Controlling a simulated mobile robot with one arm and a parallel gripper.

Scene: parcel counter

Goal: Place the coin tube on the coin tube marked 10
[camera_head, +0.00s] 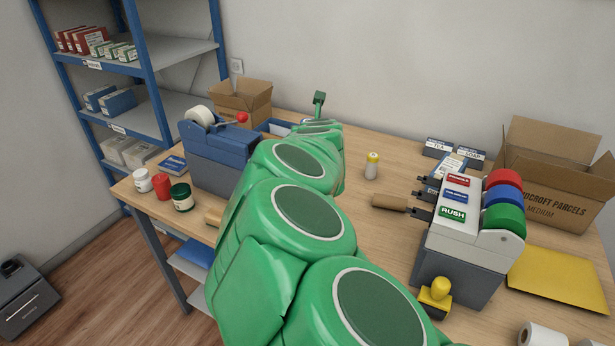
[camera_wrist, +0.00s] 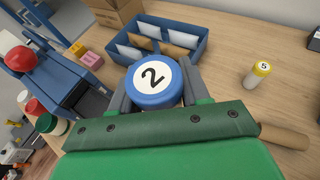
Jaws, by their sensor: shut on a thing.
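My gripper (camera_wrist: 156,88) is shut on a coin tube with a blue cap (camera_wrist: 153,76) marked 2, seen from above in the wrist view. The tube's body is hidden below its cap. In the head view my green arm hides the tube. Another coin tube, yellow-capped and marked 5 (camera_wrist: 262,69), stands upright on the counter to the right, apart from my gripper; it also shows in the head view (camera_head: 372,166). I see no tube marked 10 in either view.
A blue divided tray (camera_wrist: 205,27) with envelopes lies just beyond the held tube. A tape dispenser (camera_head: 217,158) and several jars (camera_head: 181,197) stand left. A stamp and label holder (camera_head: 460,240) and an open carton (camera_head: 552,180) stand right. Bare counter surrounds the yellow-capped tube.

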